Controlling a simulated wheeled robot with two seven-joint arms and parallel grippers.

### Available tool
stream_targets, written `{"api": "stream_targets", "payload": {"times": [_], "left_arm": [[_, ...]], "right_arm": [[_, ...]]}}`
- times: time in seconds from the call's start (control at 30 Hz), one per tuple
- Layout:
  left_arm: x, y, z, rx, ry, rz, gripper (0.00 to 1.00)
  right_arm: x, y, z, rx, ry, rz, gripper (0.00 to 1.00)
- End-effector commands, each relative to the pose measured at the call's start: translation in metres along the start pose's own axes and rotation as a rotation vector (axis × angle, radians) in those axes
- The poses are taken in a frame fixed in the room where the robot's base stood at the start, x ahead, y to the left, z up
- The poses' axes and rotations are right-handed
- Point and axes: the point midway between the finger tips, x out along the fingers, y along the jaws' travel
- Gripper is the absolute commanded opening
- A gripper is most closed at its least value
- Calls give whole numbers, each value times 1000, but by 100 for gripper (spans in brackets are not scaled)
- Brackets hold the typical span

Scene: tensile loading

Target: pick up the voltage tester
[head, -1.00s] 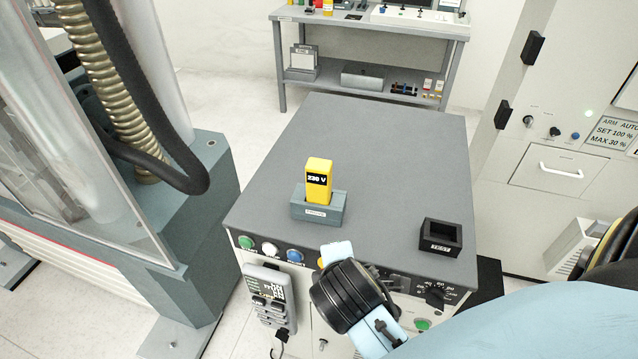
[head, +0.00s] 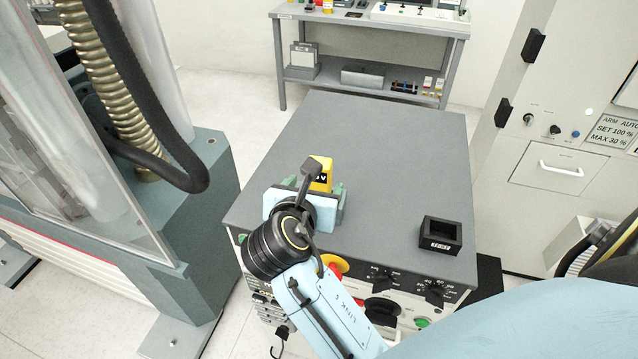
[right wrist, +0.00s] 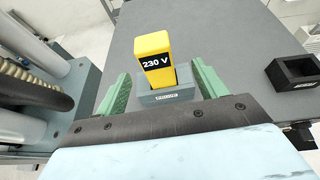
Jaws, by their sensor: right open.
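The voltage tester (right wrist: 155,58) is a yellow block with a black "230 V" display. It stands upright in a grey-blue holder (right wrist: 166,94) on the grey cabinet top. In the head view the tester (head: 322,172) is partly covered by my right gripper (head: 324,187), and the holder is mostly hidden. In the right wrist view the green fingers of my right gripper (right wrist: 162,92) are open, one to each side of the holder, with the tester beyond and between them. They do not grip it. My left gripper is not in view.
A black square holder (head: 440,236) labelled TEST stands at the right of the cabinet top (head: 390,150). Knobs and a red and yellow button (head: 335,267) are on the cabinet front. A machine with hoses (head: 130,110) stands left. The back of the top is clear.

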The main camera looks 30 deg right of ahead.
Motion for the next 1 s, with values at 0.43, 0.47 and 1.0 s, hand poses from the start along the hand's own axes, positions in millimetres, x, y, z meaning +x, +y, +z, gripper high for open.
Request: {"api": "stream_targets", "payload": {"times": [0.43,0.47,1.0], "left_arm": [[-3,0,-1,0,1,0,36],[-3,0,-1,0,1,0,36],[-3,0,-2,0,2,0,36]], "right_arm": [[49,5,2,1,0,-1,71],[53,6,2,1,1,0,71],[75,6,1,2,2,1,58]]}}
